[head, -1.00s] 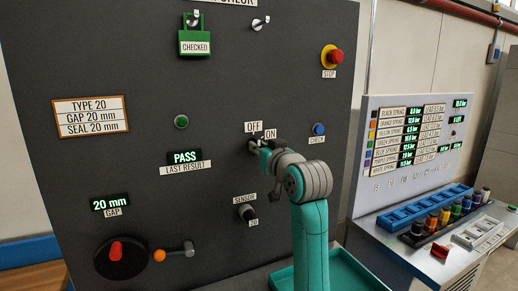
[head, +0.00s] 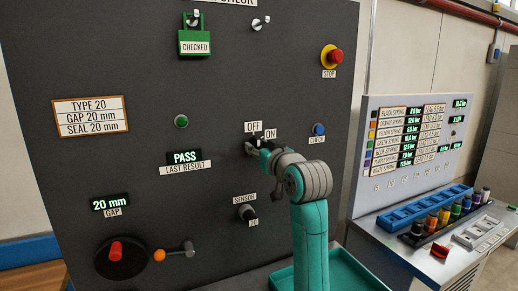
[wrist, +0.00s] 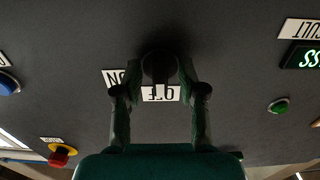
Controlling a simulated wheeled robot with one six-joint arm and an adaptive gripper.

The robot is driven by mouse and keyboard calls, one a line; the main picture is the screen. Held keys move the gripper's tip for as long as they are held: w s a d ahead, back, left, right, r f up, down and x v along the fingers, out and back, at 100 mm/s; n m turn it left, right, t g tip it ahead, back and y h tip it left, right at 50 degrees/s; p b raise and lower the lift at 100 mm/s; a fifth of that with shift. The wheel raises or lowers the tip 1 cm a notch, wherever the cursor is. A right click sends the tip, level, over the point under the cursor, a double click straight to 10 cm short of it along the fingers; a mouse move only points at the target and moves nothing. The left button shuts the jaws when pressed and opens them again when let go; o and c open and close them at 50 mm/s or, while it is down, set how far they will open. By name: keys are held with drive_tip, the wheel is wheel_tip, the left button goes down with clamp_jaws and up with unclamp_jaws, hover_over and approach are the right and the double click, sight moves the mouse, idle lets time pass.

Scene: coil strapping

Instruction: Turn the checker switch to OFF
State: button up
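The checker switch (wrist: 158,66) is a dark round knob on the dark panel, with OFF and ON labels above it in the head view. My gripper (head: 251,148) is at the switch and hides most of it there. In the upside-down wrist view, my gripper's fingers (wrist: 160,80) stand on both sides of the knob and appear to close on it. The knob's white pointer lies toward the OFF label (wrist: 173,94). The ON label (wrist: 112,77) is partly hidden by a finger.
A blue CHECK button (head: 319,129) is right of the switch, and a red STOP button (head: 332,56) is higher. The SENSOR knob (head: 247,212) is below. A green lamp (head: 181,121) and the PASS display (head: 184,157) are left.

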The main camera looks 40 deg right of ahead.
drive_tip(key=v, duration=1.2)
idle(0.4)
